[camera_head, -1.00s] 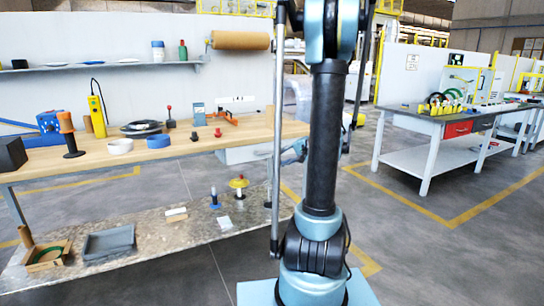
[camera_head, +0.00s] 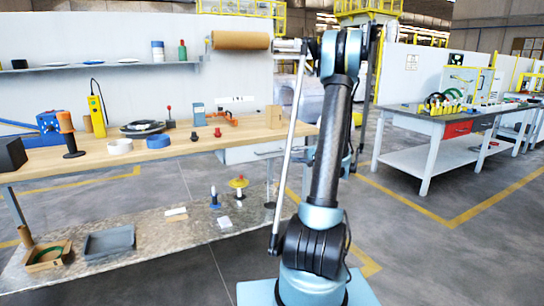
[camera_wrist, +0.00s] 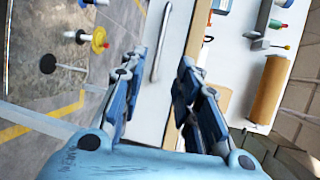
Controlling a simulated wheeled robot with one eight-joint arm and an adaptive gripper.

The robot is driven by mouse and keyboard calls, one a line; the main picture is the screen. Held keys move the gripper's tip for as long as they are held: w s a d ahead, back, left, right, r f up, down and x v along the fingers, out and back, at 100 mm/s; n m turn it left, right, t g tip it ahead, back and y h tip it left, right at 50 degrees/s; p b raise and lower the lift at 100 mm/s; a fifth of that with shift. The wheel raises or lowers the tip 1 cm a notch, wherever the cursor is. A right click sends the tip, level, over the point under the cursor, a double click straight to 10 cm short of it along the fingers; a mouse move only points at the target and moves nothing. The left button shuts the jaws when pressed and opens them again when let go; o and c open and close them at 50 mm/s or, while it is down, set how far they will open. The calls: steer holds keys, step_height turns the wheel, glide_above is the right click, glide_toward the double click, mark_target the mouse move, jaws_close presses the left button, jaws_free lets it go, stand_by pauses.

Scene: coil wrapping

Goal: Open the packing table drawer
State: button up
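The packing table (camera_head: 150,150) has a wooden top and stands at the left in the head view. Its white drawer (camera_head: 232,156) hangs under the right end of the top and looks shut. The drawer's handle (camera_head: 269,153) is a slim bar, partly next to my arm's outline. In the wrist view the white drawer front (camera_wrist: 177,45) fills the middle, with the silver handle (camera_wrist: 161,42) running lengthwise. My gripper (camera_wrist: 158,67) is open and empty, its two blue fingers apart, with the handle lying between and beyond their tips. The gap to the handle is hard to judge. My arm hides the gripper in the head view.
The wooden edge (camera_wrist: 196,35) of the top lies close to the right finger in the wrist view. A cardboard roll (camera_head: 241,40) is above the table. Another table (camera_head: 430,112) stands right, across open floor.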

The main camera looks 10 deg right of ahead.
steer(key=x, duration=1.4)
steer(key=shift+w, duration=0.2)
steer(key=shift+a+f, duration=0.1)
steer(key=shift+a, duration=0.05)
jaws_close()
